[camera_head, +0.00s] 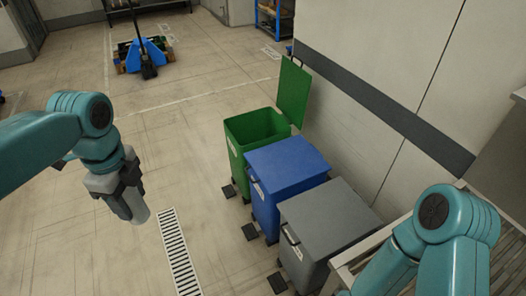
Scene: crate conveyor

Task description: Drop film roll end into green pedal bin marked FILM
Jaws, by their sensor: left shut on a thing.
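My left gripper (124,192) is shut on the film roll end (134,209), a pale grey cylinder that hangs down from the jaws above the floor. The jaws hide its upper part. The green pedal bin (236,160) stands against the wall, to the right of my left gripper and apart from it. Its lid (294,92) is up and its top is open. A pale label (232,147) is on its front, too small to read. My right arm comes in at the lower right; its gripper is out of the picture.
A blue bin (283,160) and a grey bin (325,212), both with lids down, stand in a row nearer than the green one. Black pedals stick out in front. A floor drain grate (179,254) lies to their left. A blue pallet truck (145,52) stands far back.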

